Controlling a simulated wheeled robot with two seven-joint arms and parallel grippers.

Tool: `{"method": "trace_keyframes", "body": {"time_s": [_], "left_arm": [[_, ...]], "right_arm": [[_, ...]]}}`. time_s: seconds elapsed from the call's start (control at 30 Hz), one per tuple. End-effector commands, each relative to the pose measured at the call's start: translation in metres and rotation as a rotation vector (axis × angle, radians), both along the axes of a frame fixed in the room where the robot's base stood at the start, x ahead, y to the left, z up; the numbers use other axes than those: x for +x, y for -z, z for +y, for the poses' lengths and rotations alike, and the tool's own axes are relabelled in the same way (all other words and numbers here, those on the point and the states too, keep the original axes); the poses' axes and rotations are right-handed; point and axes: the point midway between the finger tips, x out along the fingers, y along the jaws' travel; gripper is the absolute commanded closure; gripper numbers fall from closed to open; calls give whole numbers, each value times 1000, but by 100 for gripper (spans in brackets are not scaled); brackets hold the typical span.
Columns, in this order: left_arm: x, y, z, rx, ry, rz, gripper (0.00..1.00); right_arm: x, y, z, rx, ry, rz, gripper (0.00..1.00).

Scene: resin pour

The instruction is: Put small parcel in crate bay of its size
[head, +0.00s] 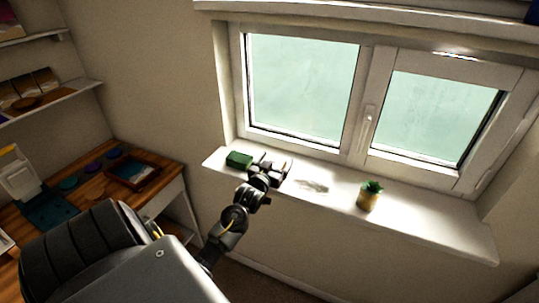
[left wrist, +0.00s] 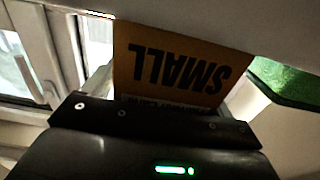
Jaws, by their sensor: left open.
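The small parcel (left wrist: 180,68) fills the middle of the left wrist view. It is a brown-orange box with "SMALL" printed in black, upside down in that view. My left gripper (head: 272,165) is over the white windowsill, open, with the parcel between its fingers in the left wrist view. Whether a finger touches the parcel, I cannot tell. In the head view the gripper mostly hides the parcel. My right gripper is not in view. I see no crate with sized bays in either view.
A green box (head: 239,159) lies on the windowsill (head: 420,218) just left of my gripper. A potted plant (head: 369,196) stands farther right on the sill. A wooden desk (head: 98,187) at the left holds a tray (head: 133,171) and a teal mat (head: 48,210).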

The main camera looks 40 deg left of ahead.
Motion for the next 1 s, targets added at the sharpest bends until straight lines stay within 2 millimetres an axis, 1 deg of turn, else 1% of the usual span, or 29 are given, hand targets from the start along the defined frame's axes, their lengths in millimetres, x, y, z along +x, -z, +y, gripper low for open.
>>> {"method": "trace_keyframes", "body": {"time_s": [0.03, 0.17, 0.4, 0.53, 0.7, 1.0], "left_arm": [[-6, 3, -2, 0, 0, 1, 15], [-28, 5, -10, -1, 1, 2, 15], [-77, 5, -27, -2, 1, 3, 15], [-96, 4, -33, -1, -1, 2, 15], [-110, 2, -38, -1, -1, 2, 15], [-112, 1, -39, -1, -1, 2, 15]], "right_arm": [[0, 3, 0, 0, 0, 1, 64], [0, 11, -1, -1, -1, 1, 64], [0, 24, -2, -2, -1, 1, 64], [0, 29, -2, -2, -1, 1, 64], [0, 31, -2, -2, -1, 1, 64], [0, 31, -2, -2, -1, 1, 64]]}}
